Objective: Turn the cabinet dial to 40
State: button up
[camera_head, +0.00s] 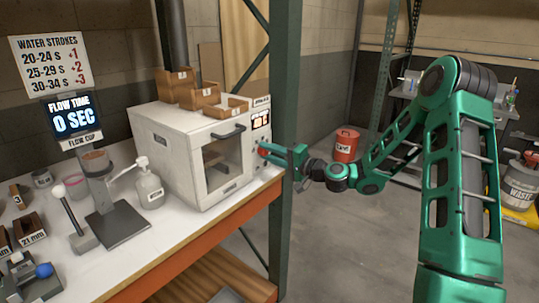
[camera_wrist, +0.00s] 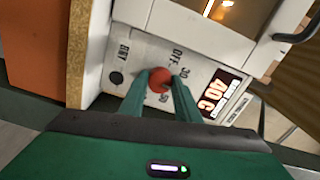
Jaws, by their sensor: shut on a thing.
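The white cabinet (camera_head: 195,150) stands at the right end of the bench. Its control panel (camera_wrist: 132,50) fills the upper middle of the wrist view. The round red-orange dial (camera_wrist: 159,78) sits on this panel, with marks such as OFF, 30 and 50 around it. My green gripper (camera_head: 274,153) reaches the panel from the right in the head view. Its two fingers (camera_wrist: 160,88) are on either side of the dial and shut on it. The lit red display (camera_wrist: 213,94) beside the dial reads 40 C. The dial's pointer is not clear.
Wooden trays (camera_head: 199,96) sit on top of the cabinet. A dark button (camera_wrist: 115,78) is on the panel, left of the dial in the wrist view. A green rack post (camera_head: 283,130) rises close behind my gripper.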

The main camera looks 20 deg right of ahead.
jog(key=shift+w+d+f+m, duration=0.15)
jog(key=shift+d+m, duration=0.2)
jog(key=shift+m, duration=0.75)
jog(key=o, duration=1)
jog(key=shift+o, duration=0.2)
jog(key=shift+a, duration=0.15)
jog(key=v, duration=1)
jog(key=shift+s+d, duration=0.25)
jog(key=shift+s, duration=0.05)
